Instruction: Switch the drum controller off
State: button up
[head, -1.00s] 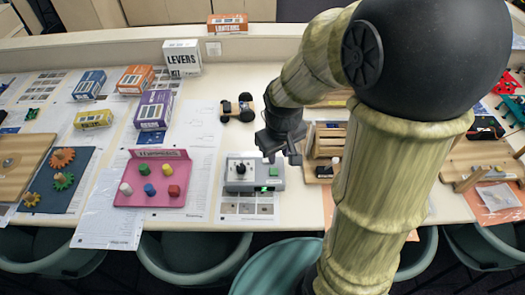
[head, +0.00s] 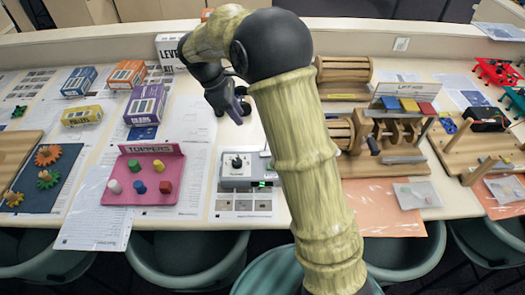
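The grey box with a white plate and a black knob, seemingly the drum controller (head: 236,182), sits near the table's front edge in the head view. A small green light glows on its front right. My arm hides its right end. The knob's exact setting is too small to read. My gripper (head: 236,110) is above the table, behind the box in the picture and apart from it. Its fingers point down and to the right. They are too small and dark to tell whether they are open or shut.
A pink board with coloured pegs (head: 118,190) stands left of the box. A purple box (head: 146,104) and other kit boxes stand behind it. Wooden crank models (head: 400,135) are on the right. Chairs (head: 190,265) line the front edge. Papers cover the table between.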

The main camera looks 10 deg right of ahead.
aim_at(261, 155)
jog(key=p+x, duration=0.2)
jog(key=x, duration=1.5)
jog(key=shift+s+f, duration=0.1)
jog(key=shift+f, duration=0.1)
grip_shut()
